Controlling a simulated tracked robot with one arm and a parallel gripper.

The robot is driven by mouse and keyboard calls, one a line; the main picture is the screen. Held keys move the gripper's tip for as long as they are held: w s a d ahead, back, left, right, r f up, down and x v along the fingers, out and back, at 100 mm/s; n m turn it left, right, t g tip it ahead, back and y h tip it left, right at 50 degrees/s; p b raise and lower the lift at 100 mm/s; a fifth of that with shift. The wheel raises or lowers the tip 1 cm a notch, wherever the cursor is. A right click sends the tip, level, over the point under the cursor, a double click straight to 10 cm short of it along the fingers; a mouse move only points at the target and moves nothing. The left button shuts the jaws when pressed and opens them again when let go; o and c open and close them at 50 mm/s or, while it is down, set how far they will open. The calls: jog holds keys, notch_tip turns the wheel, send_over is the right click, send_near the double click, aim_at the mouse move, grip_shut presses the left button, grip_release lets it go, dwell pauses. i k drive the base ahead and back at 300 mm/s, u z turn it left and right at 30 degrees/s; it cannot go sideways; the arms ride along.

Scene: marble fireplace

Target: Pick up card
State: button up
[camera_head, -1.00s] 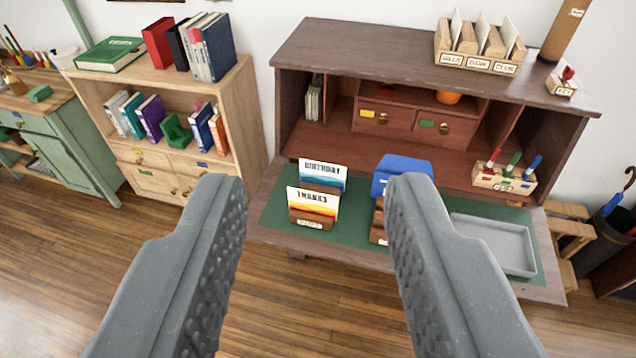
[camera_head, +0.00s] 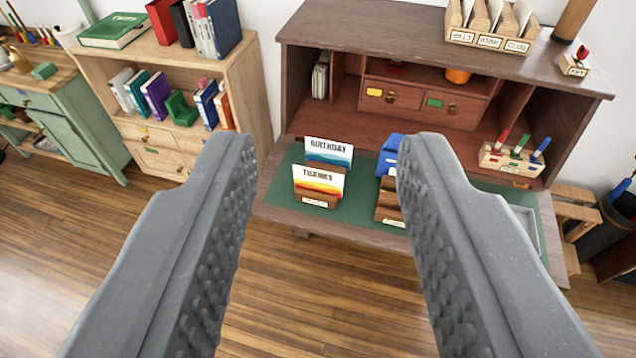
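A card marked "THANKS" (camera_head: 318,181), with yellow, orange and red bands, stands upright in a small wooden holder (camera_head: 317,201) on the desk's green mat. Just behind it, a card marked "BIRTHDAY" (camera_head: 329,152), with blue bands, stands in a similar holder. My gripper (camera_head: 318,150) is open and empty. Its two grey fingers are wide apart in the foreground, with both cards showing between them and farther away. The right finger covers part of a blue item (camera_head: 389,155) and a wooden holder (camera_head: 388,205) to the right of the cards.
The wooden desk (camera_head: 400,30) has drawers and cubbies behind its lowered flap. A grey tray (camera_head: 527,222) lies on the flap at right, partly hidden by my finger. A pen block (camera_head: 511,160) stands behind it. A bookcase (camera_head: 250,100) is at left. Floor in front is clear.

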aim_at(326, 182)
jog(key=z, duration=0.05)
jog(key=k, duration=0.5)
jog(key=u, duration=0.7)
jog(key=i, duration=1.8)
jog(key=z, duration=0.6)
